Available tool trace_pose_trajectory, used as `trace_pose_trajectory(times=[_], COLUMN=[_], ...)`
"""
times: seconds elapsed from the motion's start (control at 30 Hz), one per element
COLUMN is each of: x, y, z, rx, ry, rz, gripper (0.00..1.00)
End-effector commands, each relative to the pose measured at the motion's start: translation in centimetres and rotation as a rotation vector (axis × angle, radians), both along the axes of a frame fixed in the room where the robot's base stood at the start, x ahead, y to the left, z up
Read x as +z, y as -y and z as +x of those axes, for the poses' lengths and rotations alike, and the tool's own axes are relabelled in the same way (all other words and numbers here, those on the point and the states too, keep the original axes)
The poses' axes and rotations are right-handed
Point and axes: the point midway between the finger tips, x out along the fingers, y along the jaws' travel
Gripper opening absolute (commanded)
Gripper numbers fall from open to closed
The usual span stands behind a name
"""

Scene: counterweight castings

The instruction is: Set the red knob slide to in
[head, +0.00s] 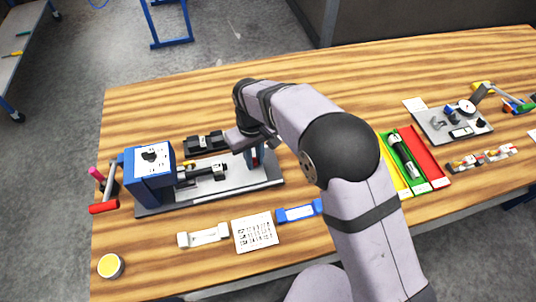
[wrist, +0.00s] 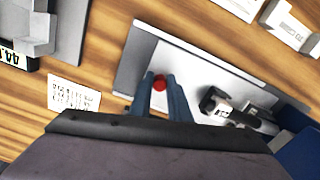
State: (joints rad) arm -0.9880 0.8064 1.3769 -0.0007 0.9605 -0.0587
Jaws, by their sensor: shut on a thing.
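The red knob (wrist: 159,83) shows between the two blue fingertips of my gripper (wrist: 160,84) in the wrist view. The fingers are shut on it. In the head view my gripper (head: 254,160) reaches down at the right end of the machine's base plate (head: 225,194), and only a sliver of red shows between the fingers. The slide under the knob is mostly hidden, so I cannot tell its position. A blue headstock block (head: 150,175) with a dark spindle stands at the left end of the base plate.
A red-handled crank (head: 104,207) is left of the blue block. A white bracket (head: 203,236), a printed card (head: 255,232) and a blue bracket (head: 299,211) lie in front. Coloured trays (head: 425,155) and a grey plate with gauges stand right. The back of the table is clear.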

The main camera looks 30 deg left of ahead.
Motion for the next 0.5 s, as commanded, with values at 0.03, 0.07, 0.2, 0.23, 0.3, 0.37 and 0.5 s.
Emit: trace_pose_trajectory(times=[0.03,0.07,0.2,0.23,0.3,0.37,0.5], x=[0.1,0.1,0.1,0.2,0.2,0.2,0.2], y=[-1.1,-1.5,-2.5,-2.6,-2.7,-2.7,-2.7], z=[-1.0,-1.4,-2.4,-2.5,-2.6,-2.5,-2.6], rx=[0.006,0.006,0.001,0.001,-0.001,-0.001,0.000], ry=[0.000,0.000,0.001,0.000,0.000,0.000,0.000], rz=[0.004,0.004,0.004,0.004,0.006,0.007,0.009], gripper=[0.00,0.00,0.00,0.00,0.00,0.00,0.19])
